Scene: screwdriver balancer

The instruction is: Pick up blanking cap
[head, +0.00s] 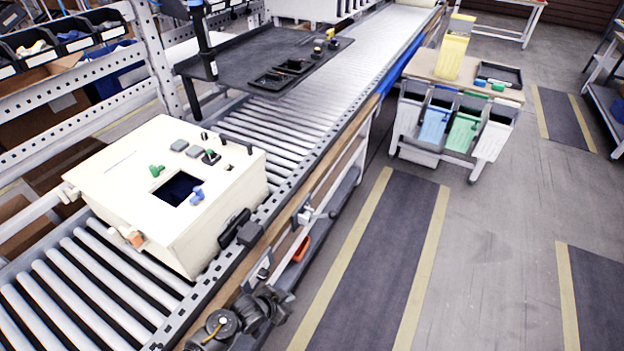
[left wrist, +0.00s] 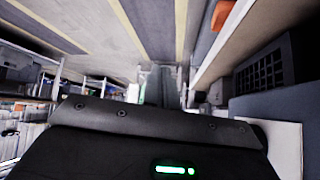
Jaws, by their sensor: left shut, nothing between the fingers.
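A cream control box (head: 150,200) sits on the roller conveyor, with a dark square opening in its top. Small fittings are on the top: a green one (head: 157,171), a blue one (head: 197,193) by the opening, and grey square ones (head: 179,145) behind. I cannot tell which small part is the blanking cap. My left gripper (head: 264,268) is low by the conveyor's side rail, right of the box, apart from the fittings; its outline is hard to make out. In the left wrist view its dark body fills the bottom and its fingers (left wrist: 165,85) are shut and empty.
A black tray table (head: 240,60) stands over the conveyor behind the box. A bench (head: 475,78) with hanging coloured bins is at the right. An orange bin (head: 300,248) shows under the conveyor edge. Parts racks line the left. The floor at right is clear.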

